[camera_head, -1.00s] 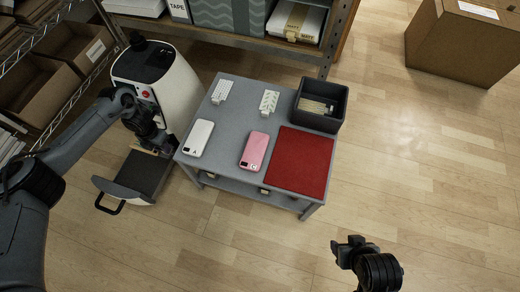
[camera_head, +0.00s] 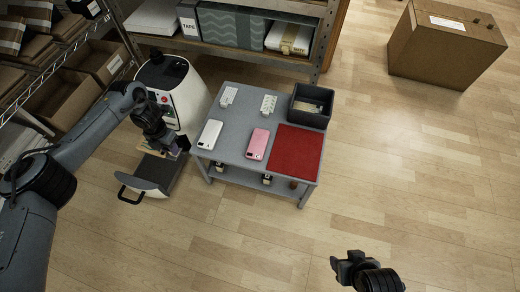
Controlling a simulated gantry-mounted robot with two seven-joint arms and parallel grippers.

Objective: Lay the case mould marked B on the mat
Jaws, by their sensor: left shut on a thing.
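My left gripper (camera_head: 172,143) hangs above the pulled-out drawer of the white press (camera_head: 185,90), left of the table. It is shut on a dark piece (camera_head: 183,143), partly hidden by the gripper; I cannot read a mark on it. The red mat (camera_head: 295,152) lies bare on the right of the grey table (camera_head: 231,143). A white case mould (camera_head: 210,134) and a pink one (camera_head: 257,144) lie on the table left of the mat; their marks are too small to read now. My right gripper (camera_head: 345,266) is open and empty over the floor, lower right.
A dark open bin (camera_head: 311,106) stands at the table's back right, behind the mat. Two small white cards (camera_head: 268,104) lie along the back. The press drawer (camera_head: 157,172) sticks out with a handle. Shelves line the back and left.

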